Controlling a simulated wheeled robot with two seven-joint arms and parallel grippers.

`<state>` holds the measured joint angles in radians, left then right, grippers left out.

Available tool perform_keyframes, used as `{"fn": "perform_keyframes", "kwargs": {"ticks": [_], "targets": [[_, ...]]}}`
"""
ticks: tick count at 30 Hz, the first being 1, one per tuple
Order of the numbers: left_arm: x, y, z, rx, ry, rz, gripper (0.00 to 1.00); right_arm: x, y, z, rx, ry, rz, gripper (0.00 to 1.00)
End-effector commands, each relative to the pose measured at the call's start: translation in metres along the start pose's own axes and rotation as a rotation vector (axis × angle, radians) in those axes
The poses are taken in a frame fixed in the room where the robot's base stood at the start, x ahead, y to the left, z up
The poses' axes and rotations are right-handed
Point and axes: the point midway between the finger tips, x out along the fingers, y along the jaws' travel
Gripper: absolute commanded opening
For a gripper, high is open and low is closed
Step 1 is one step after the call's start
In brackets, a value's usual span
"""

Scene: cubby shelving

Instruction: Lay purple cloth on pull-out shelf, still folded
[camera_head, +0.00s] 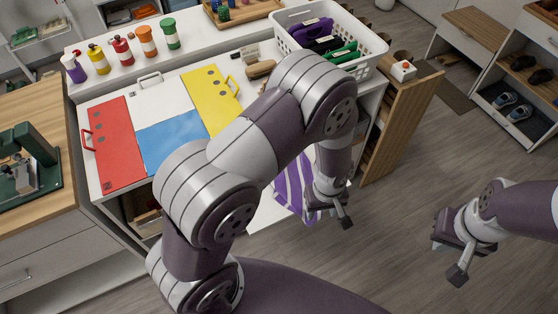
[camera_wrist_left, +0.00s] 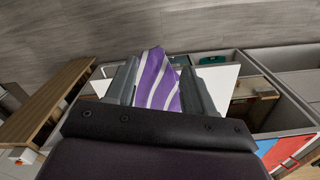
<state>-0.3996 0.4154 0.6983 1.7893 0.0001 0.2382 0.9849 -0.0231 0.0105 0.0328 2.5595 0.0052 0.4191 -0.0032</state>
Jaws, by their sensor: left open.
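The purple cloth with white stripes (camera_head: 292,190) is beside my left gripper, partly hidden by my arm in the head view. In the wrist view the cloth (camera_wrist_left: 158,80) shows as a narrow, flat piece between the two fingers, with the white pull-out shelf (camera_wrist_left: 220,78) showing on both sides. The shelf (camera_head: 262,216) juts out below the counter front. My left gripper (camera_head: 328,212) is open at the cloth, over or near the shelf; the exact height is unclear. My right gripper (camera_head: 453,258) is open and empty over the floor at right.
The white counter holds red (camera_head: 114,145), blue (camera_head: 172,140) and yellow (camera_head: 210,98) panels and several bottles. A white basket (camera_head: 368,62) with folded cloths stands at its back right. A wooden side unit (camera_head: 402,115) stands right of the counter. Open floor lies around my right gripper.

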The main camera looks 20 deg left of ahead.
Motion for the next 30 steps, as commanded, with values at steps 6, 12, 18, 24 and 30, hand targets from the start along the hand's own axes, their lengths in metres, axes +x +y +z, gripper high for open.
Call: {"fn": "perform_keyframes", "kwargs": {"ticks": [6, 12, 18, 24, 30], "targets": [[0.003, 0.0, 0.0, 0.0, 0.0, -0.001, 0.53, 0.003, 0.0, 0.001, 0.0, -0.002, 0.0, 0.0], [0.004, -0.005, -0.009, -0.003, 0.0, 0.0, 0.0, 0.003, 0.0, 0.001, 0.0, -0.001, 0.0, 0.0], [0.008, -0.031, -0.058, -0.009, 0.0, 0.0, 0.0, 0.003, 0.0, 0.001, 0.0, -0.001, 0.0, 0.0], [0.014, -0.062, -0.119, -0.007, 0.001, 0.0, 0.0, 0.003, 0.0, 0.001, 0.0, -0.001, 0.0, 0.0], [0.02, -0.094, -0.179, -0.006, 0.001, 0.0, 0.0, 0.003, 0.0, 0.001, 0.0, -0.001, 0.0, 0.0]]}}
